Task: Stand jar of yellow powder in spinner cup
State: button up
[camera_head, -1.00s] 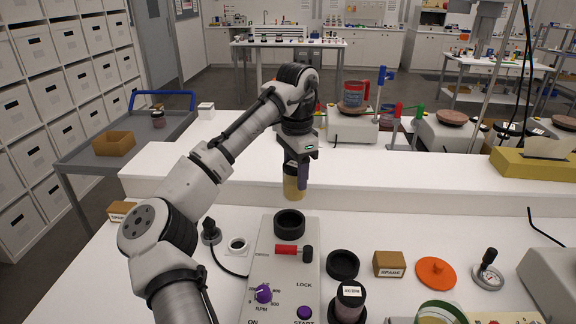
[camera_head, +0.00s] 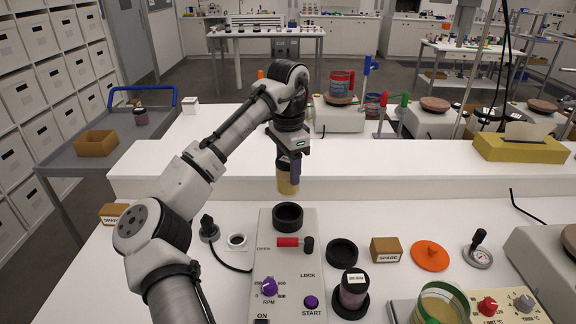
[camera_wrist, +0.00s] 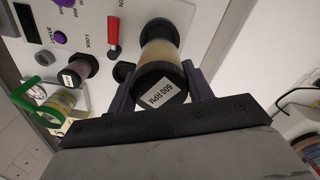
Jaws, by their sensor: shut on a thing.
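The jar of yellow powder (camera_head: 287,181) hangs upright in my gripper (camera_head: 290,177), a little above the spinner cup (camera_head: 287,216). The cup is a black open ring on the back part of the pale spinner box (camera_head: 274,270). In the head view a gap of white shows between jar and cup. In the wrist view my gripper (camera_wrist: 165,85) has one purple finger on each side of the jar (camera_wrist: 168,50). Its black lid faces the camera, labelled "600 RPM".
A red-handled lever (camera_head: 288,242) lies just in front of the cup. Right of the box are an empty black ring (camera_head: 342,253), a labelled dark jar (camera_head: 353,290), a spare box (camera_head: 386,250) and an orange disc (camera_head: 430,256). A raised white shelf (camera_head: 400,173) runs behind.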

aim_at(288, 186)
jog(key=shift+f+b, duration=1.1)
jog(key=shift+f, duration=1.8)
jog(key=shift+p, duration=1.1)
jog(key=shift+f+b, duration=0.7)
jog(key=shift+f, duration=1.4)
jog(key=o, duration=1.1)
notch_tip(288, 186, up, 14)
jog(key=shift+f+b, duration=0.1)
jog(key=shift+b, duration=0.55)
